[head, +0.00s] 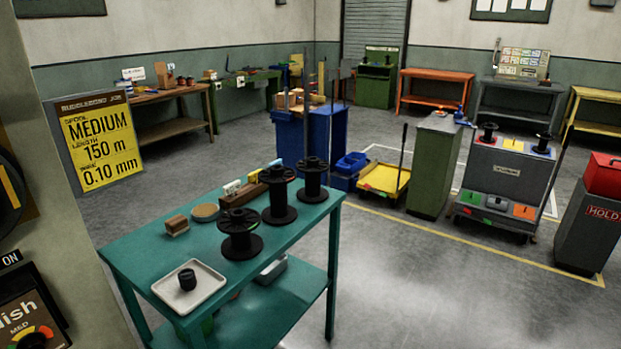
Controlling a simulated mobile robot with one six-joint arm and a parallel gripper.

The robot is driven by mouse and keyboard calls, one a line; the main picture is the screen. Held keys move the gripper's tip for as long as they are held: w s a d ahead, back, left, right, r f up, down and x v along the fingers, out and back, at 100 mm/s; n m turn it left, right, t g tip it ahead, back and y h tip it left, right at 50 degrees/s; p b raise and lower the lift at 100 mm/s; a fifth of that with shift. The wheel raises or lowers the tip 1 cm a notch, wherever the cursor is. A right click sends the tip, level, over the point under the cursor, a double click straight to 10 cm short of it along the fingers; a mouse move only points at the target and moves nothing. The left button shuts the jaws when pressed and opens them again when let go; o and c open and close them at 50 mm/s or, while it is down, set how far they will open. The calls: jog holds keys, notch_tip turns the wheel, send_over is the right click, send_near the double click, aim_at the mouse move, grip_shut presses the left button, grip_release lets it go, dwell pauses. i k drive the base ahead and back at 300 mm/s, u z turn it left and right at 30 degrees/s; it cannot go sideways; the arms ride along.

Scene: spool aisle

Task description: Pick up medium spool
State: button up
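Three empty-looking black spools stand upright in a slanting row on the teal table: a near spool (240,243), a middle spool (279,211) and a far spool (312,190). They look alike in shape, and I cannot tell which is the medium one. A yellow sign (100,147) at the left reads spool medium, length 150 m, 0.10 mm. Two more black spools, one at the left (488,134) and one at the right (543,144), sit on top of a grey cart further back. My gripper is not in view.
The teal table (130,250) also holds a white tray (212,290) with a small black cylinder (187,280), a wooden block (176,225) and a round tan disc (205,212). Open floor (420,290) lies right of the table. A grey cart (508,172) and dark bin (590,228) stand beyond.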

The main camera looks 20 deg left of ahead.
aim_at(312, 167)
jog(key=u, duration=0.1)
jog(key=i, duration=1.15)
jog(key=u, duration=0.95)
jog(key=k, duration=0.25)
jog(key=u, duration=2.6)
